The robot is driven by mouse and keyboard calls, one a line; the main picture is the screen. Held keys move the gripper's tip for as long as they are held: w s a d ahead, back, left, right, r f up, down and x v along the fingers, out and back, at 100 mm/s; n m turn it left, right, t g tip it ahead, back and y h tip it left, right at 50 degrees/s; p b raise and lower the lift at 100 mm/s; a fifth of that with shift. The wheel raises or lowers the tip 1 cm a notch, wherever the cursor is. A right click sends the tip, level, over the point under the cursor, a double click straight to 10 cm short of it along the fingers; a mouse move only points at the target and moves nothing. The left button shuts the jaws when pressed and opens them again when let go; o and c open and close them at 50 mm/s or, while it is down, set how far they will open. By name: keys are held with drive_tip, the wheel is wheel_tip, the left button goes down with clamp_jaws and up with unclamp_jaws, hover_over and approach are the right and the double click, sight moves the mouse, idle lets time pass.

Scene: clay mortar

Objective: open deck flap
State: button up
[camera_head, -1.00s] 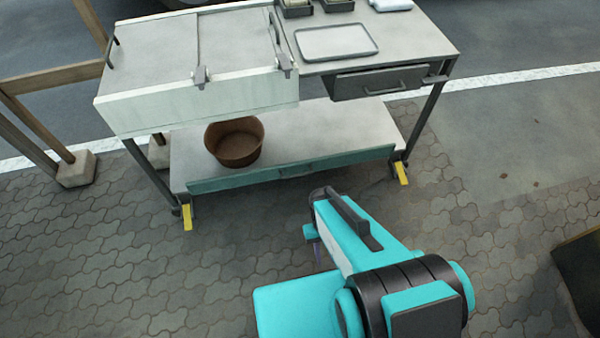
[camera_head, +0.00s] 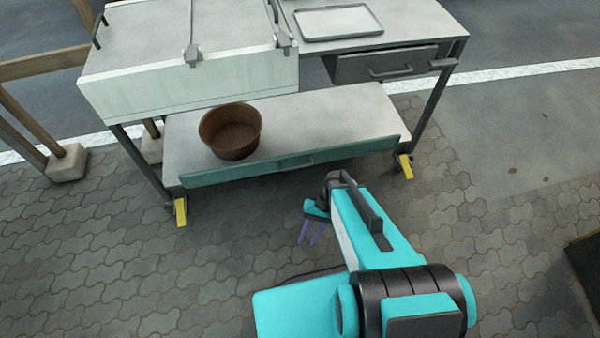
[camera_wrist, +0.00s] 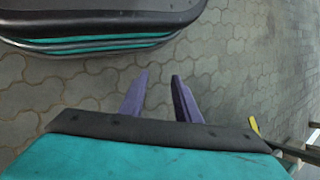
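A cart stands ahead in the head view, with a pale lower deck (camera_head: 290,118). A long teal flap (camera_head: 235,174) runs along the deck's front edge, with a small handle (camera_head: 296,161) near its middle. I cannot tell how the flap is hinged. My gripper (camera_head: 310,234) is in front of the cart, over the paving, apart from the flap. In the wrist view its purple fingers (camera_wrist: 158,95) stand apart with only paving between them, so it is open and empty. The flap is not clearly visible in the wrist view.
A brown bowl (camera_head: 231,134) stands on the lower deck behind the flap. Above are a white lidded box (camera_head: 190,85), a grey drawer (camera_head: 385,66) and a tray (camera_head: 338,22). Yellow caster levers (camera_head: 180,212) stick out at the cart's feet. Paving before the cart is clear.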

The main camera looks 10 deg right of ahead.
drive_tip(key=w+f+m+t+y+b, duration=0.2)
drive_tip(key=w+f+y+b, duration=0.2)
drive_tip(key=w+b, duration=0.4)
drive_tip(key=m+t+y+b, duration=0.2)
drive_tip(key=t+y+b, duration=0.6)
drive_tip(key=b, duration=0.6)
approach(299, 166)
drive_tip(key=s+d+t+h, duration=0.1)
drive_tip(key=s+d, duration=0.1)
drive_tip(key=d, duration=0.1)
drive_tip(key=shift+d+r, duration=0.2)
drive_tip(key=shift+r, duration=0.05)
drive_tip(key=shift+a+h, duration=0.1)
drive_tip(key=shift+h, duration=0.2)
drive_tip(key=b+x, duration=0.5)
drive_tip(key=x, duration=0.8)
drive_tip(key=shift+w+a, duration=0.2)
drive_tip(key=shift+a, duration=0.1)
